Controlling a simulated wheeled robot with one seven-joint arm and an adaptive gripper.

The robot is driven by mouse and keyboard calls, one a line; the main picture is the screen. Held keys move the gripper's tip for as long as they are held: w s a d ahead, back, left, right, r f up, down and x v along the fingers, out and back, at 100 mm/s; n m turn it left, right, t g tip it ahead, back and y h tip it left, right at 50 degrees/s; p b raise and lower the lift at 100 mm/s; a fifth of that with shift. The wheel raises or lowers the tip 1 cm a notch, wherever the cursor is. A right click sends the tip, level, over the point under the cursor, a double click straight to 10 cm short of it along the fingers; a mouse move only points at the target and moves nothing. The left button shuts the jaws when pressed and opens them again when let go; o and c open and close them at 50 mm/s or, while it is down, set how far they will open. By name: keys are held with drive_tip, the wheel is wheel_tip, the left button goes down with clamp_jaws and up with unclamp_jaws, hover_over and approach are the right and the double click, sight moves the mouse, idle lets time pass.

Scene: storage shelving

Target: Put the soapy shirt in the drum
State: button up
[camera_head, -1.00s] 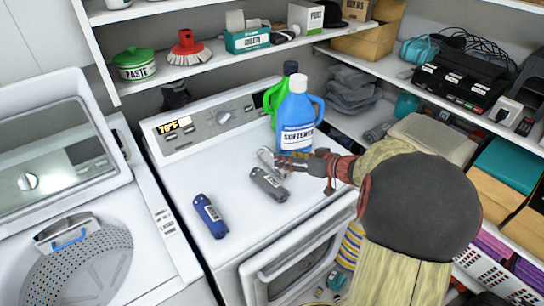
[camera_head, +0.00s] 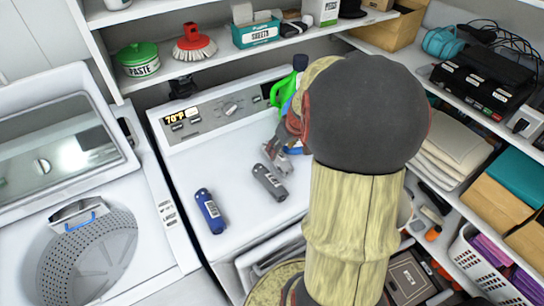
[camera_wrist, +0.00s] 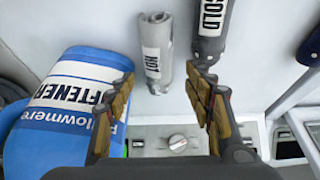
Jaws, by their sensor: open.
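The washer's perforated metal drum (camera_head: 88,262) is open at the lower left in the head view. A blue roll (camera_head: 209,211) and a dark grey roll (camera_head: 269,182) lie on the white machine top. In the wrist view, a light grey roll (camera_wrist: 154,38) lies ahead, between the directions of my fingertips, with the dark grey roll (camera_wrist: 208,20) to its right. Their labels are only partly readable, and I cannot tell which is the soapy shirt. My gripper (camera_wrist: 162,82) is open and empty. My arm hides most of it in the head view.
A blue softener bottle (camera_wrist: 60,115) stands close on the left in the wrist view. A green bottle (camera_head: 276,94) stands at the machine's back. A shelf above holds a paste tin (camera_head: 139,60) and a red brush (camera_head: 194,44).

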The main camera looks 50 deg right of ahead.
drive_tip(key=b+x, duration=0.1)
drive_tip(key=x, duration=0.7)
drive_tip(key=shift+d+r, duration=0.1)
drive_tip(key=shift+r, duration=0.1)
drive_tip(key=c, duration=0.4)
drive_tip(key=c, duration=0.7)
drive_tip(key=shift+c, duration=0.2)
